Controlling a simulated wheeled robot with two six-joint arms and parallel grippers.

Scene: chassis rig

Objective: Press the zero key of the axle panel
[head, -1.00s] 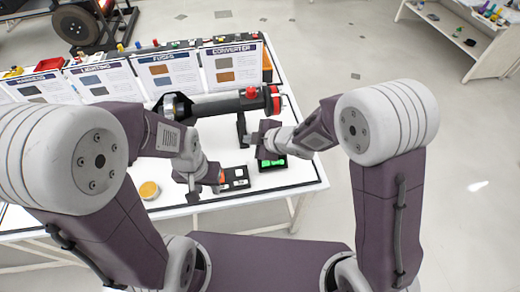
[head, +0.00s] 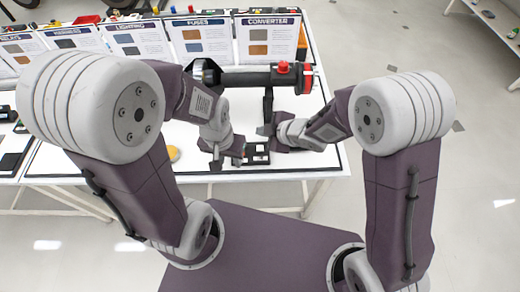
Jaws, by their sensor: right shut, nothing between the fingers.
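A small dark panel with pale keys (head: 257,153) lies near the front edge of the white table. I cannot read its key labels, so the zero key cannot be told apart. My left gripper (head: 226,160) is just left of this panel, pointing down; whether its fingers are apart is unclear. My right gripper (head: 266,131) is shut and empty, just above and behind the panel's right side. Whether either gripper touches the panel cannot be told. The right gripper and wrist hide the spot beside the panel.
A black cylindrical unit with a red knob (head: 246,78) lies across the table behind the grippers, on a dark stand. Information boards (head: 268,37) stand along the back. Open floor lies right.

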